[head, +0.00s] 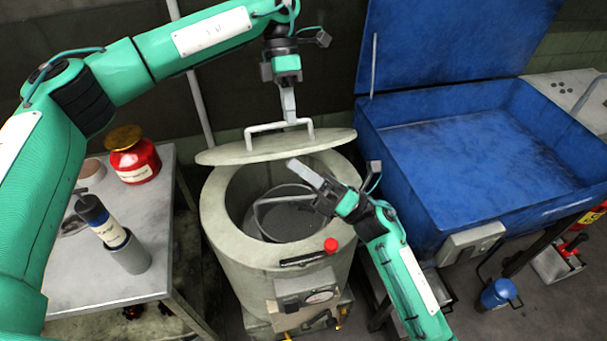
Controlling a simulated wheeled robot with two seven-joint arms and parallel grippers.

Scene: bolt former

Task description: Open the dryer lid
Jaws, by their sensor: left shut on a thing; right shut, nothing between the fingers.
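The dryer (223,219) is a round grey-beige drum in the middle of the head view. Its lid (227,153) is a flat disc raised at the back of the opening, with a pale bar handle (262,127) on top. My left gripper (289,115) is shut on the lid handle from above. A basket (285,220) with a hoop handle sits inside the open drum. My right gripper (305,178) is shut and empty, over the right part of the opening; it hides part of the basket and rim.
A metal table (95,285) at left holds a red canister (134,162) and a dark-topped bottle (102,222). A blue tub (400,180) with a raised lid (450,45) stands close on the right. A blue can (497,293) is on the floor at right.

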